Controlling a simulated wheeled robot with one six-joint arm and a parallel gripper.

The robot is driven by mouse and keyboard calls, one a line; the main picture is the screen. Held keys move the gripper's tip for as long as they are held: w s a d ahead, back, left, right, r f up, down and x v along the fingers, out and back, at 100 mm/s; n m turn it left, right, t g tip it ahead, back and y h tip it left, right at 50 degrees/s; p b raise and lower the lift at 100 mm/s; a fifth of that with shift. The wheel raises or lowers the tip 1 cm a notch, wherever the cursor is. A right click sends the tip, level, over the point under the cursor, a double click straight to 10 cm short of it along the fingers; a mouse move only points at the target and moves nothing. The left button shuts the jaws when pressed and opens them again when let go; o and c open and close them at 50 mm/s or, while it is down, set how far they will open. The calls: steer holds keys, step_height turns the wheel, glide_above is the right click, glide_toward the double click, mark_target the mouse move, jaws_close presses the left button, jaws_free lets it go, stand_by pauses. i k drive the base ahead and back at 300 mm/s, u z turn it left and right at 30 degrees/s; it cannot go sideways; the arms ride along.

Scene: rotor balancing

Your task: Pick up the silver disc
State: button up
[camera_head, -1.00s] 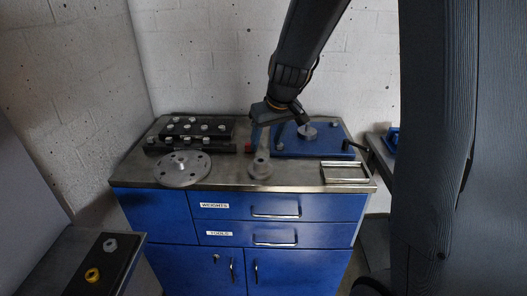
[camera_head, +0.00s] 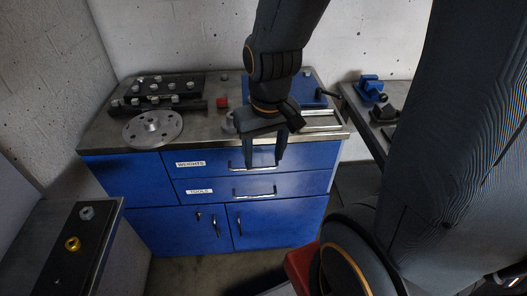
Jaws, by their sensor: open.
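A round silver disc (camera_head: 139,133) with a raised hub and several holes lies flat on the left front of the metal cabinet top. My gripper (camera_head: 264,164) points down with its two fingers apart and nothing between them. It appears in front of the cabinet's upper drawer, to the right of the disc and clear of it. A smaller grey piece (camera_head: 229,121) shows just left of my gripper, mostly hidden behind it. My arm also hides much of the blue plate (camera_head: 309,88) behind.
A black rack (camera_head: 166,90) with several silver weights stands behind the disc. A small red block (camera_head: 222,102) is near the middle. A metal tray (camera_head: 321,121) lies at the right front. A side bench (camera_head: 62,240) at lower left holds a gold ring (camera_head: 72,244) and a grey nut (camera_head: 87,213).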

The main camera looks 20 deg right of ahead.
mark_target(153, 130)
steer(key=u, duration=0.55)
steer(key=k, duration=0.65)
steer(key=u, duration=0.8)
steer(key=i, duration=1.25)
steer(key=z, duration=0.85)
steer(key=i, duration=0.35)
steer(key=z, duration=0.35)
